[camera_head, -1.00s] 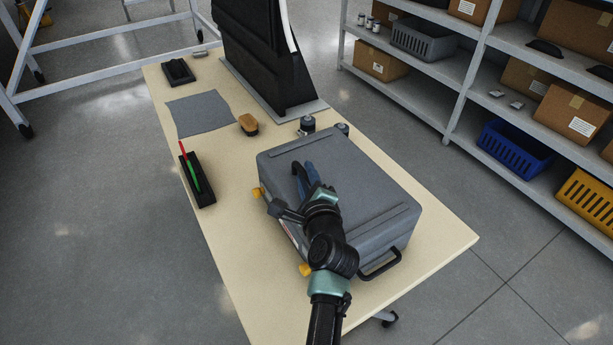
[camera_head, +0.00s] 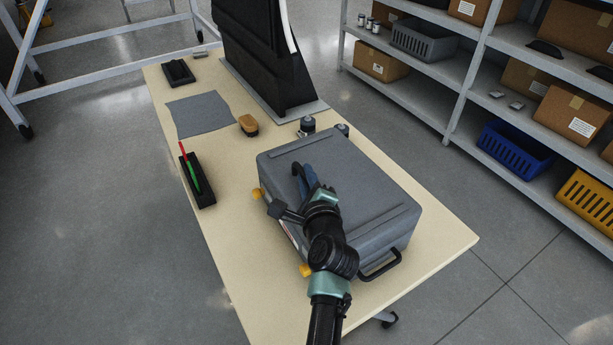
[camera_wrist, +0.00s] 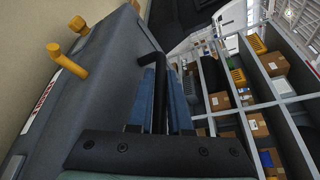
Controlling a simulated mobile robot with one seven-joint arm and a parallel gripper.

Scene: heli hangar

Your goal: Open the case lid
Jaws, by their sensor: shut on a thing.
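The grey case (camera_head: 380,190) stands on the table with its lid (camera_head: 350,175) down. Its yellow latches (camera_head: 305,270) stick out from the left side and show large in the wrist view (camera_wrist: 68,60). A black handle (camera_wrist: 171,68) on the lid lies between the blue fingers of my gripper (camera_wrist: 165,95). My gripper (camera_head: 304,176) is shut on this handle above the lid's top. In the head view my wrist and fingers hide part of the handle and the case's near left side.
A black side handle (camera_head: 381,266) is on the case's near end. A black tray with red and green tools (camera_head: 198,182), a grey cloth (camera_head: 200,113) and a brush (camera_head: 248,124) lie left and behind. A tall black panel (camera_head: 262,60) stands behind. Shelves (camera_head: 465,75) are at right.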

